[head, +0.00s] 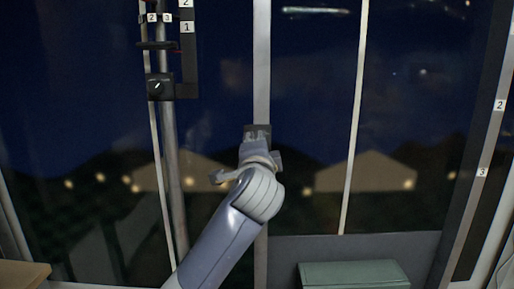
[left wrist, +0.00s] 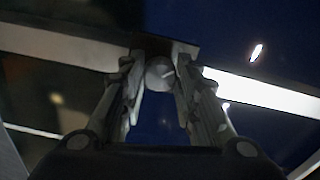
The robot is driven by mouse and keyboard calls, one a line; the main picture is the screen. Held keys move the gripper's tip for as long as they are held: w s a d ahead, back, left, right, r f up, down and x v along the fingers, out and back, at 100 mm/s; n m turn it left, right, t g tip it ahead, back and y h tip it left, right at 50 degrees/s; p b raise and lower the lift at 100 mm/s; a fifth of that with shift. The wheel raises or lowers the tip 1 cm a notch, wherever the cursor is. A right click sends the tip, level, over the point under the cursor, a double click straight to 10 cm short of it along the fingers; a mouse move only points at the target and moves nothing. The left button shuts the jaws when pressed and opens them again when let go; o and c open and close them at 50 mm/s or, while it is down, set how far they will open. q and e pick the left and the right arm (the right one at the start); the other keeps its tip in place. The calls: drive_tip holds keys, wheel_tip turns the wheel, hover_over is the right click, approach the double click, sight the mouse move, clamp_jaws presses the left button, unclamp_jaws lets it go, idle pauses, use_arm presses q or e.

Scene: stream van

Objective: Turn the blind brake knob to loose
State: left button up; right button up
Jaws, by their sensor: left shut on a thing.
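My left gripper (head: 257,152) reaches up to a small dark box (head: 251,129) on the middle window post. In the left wrist view, the fingers of my left gripper (left wrist: 158,80) stand on both sides of a round grey knob (left wrist: 159,72) and are shut on it. In the head view the gripper and wrist hide the knob. I see no label by it that I can read. My right gripper is in neither view.
A dark box with a white-marked dial (head: 158,87) sits on the left pole, near number tags. A numbered rail (head: 484,166) runs down the right. A green box top (head: 352,274) is low right, and a tan surface (head: 22,274) is low left.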

use_arm(q)
drive_tip(key=shift+f+n, duration=0.1)
drive_tip(key=shift+n, duration=0.2)
drive_tip(key=o, duration=1.1)
drive_tip(key=shift+c, duration=0.2)
drive_tip(key=s, duration=1.2)
